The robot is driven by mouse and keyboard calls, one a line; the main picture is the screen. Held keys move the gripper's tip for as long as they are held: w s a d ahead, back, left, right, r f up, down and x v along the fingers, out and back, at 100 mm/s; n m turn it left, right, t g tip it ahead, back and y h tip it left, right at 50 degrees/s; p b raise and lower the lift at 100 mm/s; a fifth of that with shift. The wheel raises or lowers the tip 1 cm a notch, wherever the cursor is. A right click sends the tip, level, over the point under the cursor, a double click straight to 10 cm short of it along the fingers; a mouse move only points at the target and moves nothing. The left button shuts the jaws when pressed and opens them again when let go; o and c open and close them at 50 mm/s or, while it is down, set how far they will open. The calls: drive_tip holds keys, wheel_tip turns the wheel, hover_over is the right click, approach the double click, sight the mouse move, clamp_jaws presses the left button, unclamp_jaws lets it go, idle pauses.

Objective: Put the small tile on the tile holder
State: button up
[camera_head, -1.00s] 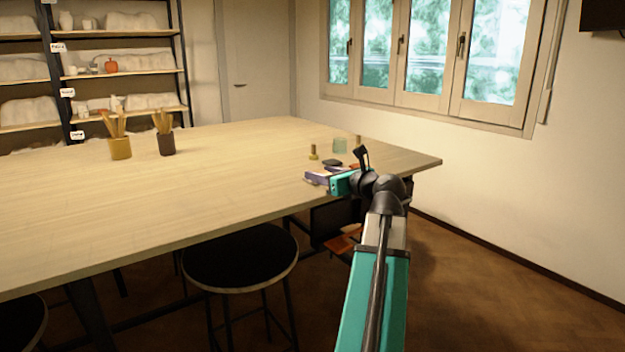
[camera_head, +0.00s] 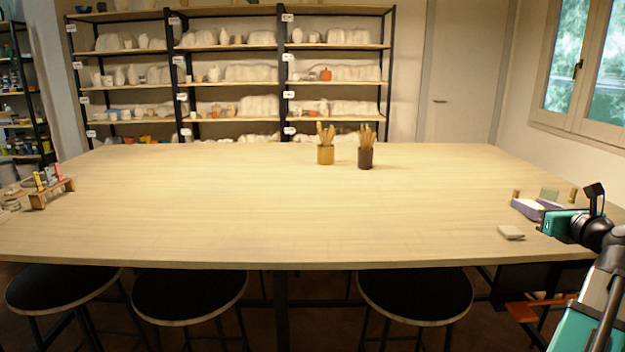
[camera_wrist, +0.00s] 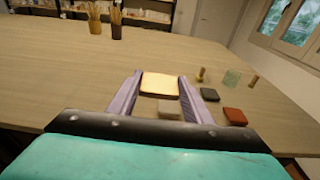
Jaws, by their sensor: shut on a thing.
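My gripper (camera_head: 529,209) is at the right end of the table, with its two purple fingers pointing away from me. In the wrist view the fingers (camera_wrist: 160,76) are shut on a small cream tile (camera_wrist: 160,86) with a brownish front edge, which sits flat between them. The tile is hardly visible in the head view. A wooden rack (camera_head: 40,199) with coloured upright pieces stands at the far left of the table; it looks like the tile holder. It is out of the wrist view.
A pale tile (camera_head: 511,232) lies near the front edge, below the gripper. Dark (camera_wrist: 209,94) and red-brown (camera_wrist: 235,116) tiles lie right of the fingers, near a greenish glass (camera_wrist: 232,78). Two tool pots (camera_head: 325,154) stand at the back. The table's middle is clear. Stools stand along the front.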

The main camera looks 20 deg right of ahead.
wheel_tip(320, 180, up, 10)
drive_tip(key=p, duration=0.9)
drive_tip(key=shift+f, duration=0.1)
